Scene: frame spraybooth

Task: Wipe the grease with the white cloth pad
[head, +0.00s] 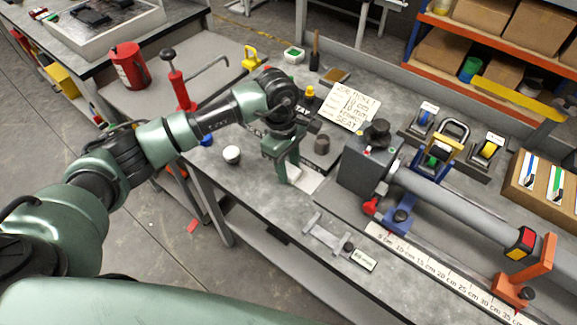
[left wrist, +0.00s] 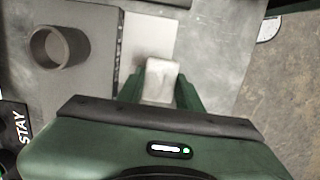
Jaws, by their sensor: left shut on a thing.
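My left gripper (head: 286,167) points down over the near part of the workbench. It is shut on a small white cloth pad (head: 294,173), which also shows between the green fingers in the left wrist view (left wrist: 160,75). The pad is low, over or beside a pale square patch (head: 309,181) on the bench; this patch shows above the pad in the left wrist view (left wrist: 150,38). I cannot tell whether the pad touches the bench. I cannot make out any grease; the pad and gripper may hide it. My right gripper is not in view.
A dark cup (head: 322,145) stands close to the gripper on a grey mat. A white-topped jar (head: 231,154) stands to its left. A handwritten card (head: 352,105), a clamped grey tube (head: 455,205) and a ruler (head: 440,270) lie right. Bare bench (head: 260,200) shows nearer the front edge.

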